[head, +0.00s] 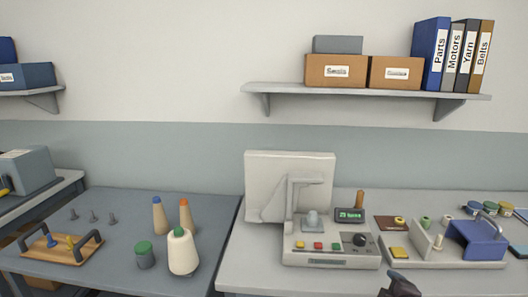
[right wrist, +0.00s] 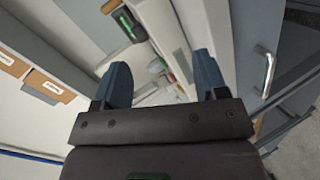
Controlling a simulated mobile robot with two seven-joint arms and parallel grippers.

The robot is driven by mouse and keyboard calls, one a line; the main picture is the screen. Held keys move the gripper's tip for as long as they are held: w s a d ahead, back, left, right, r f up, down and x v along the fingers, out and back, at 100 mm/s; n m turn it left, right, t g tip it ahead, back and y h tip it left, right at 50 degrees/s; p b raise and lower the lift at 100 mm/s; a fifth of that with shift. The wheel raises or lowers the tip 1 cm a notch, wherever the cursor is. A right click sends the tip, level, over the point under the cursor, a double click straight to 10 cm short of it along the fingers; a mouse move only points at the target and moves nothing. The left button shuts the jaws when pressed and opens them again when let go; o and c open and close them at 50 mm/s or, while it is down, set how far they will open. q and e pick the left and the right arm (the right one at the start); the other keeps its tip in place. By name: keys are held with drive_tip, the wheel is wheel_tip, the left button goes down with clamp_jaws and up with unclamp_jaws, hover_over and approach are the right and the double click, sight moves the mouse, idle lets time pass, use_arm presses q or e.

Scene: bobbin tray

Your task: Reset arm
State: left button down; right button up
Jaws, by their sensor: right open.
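My right gripper (right wrist: 162,72) is open, with its two blue-grey fingers spread and nothing between them. A dark part of it (head: 400,287) shows at the bottom edge of the head view, in front of the right bench and below the bobbin tray (head: 470,264). The tray holds a blue block-like holder (head: 478,240), a white upright plate and a yellow piece. In the right wrist view the scene behind the fingers is tilted. My left gripper is not in the head view.
A control box (head: 330,252) with coloured buttons and a white panel (head: 262,180) stand left of the tray. Thread cones (head: 182,253) and a wooden two-handled board (head: 62,250) are on the left bench. Shelves (head: 370,90) hold boxes and binders.

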drive_tip(key=s+a+f+m, duration=0.1)
drive_tip(key=s+f+m, duration=0.3)
drive_tip(key=s, duration=0.4)
drive_tip(key=s+a+f+m+g+y, duration=0.1)
drive_tip(key=s+f+m, duration=0.3)
drive_tip(key=s, duration=0.5)
drive_tip(key=s+a+f+m, duration=0.3)
drive_tip(key=s+f+m, duration=0.1)
drive_tip(key=s, duration=0.5)
drive_tip(key=shift+a+f+g+y, duration=0.15)
drive_tip(key=shift+g+y, duration=0.15)
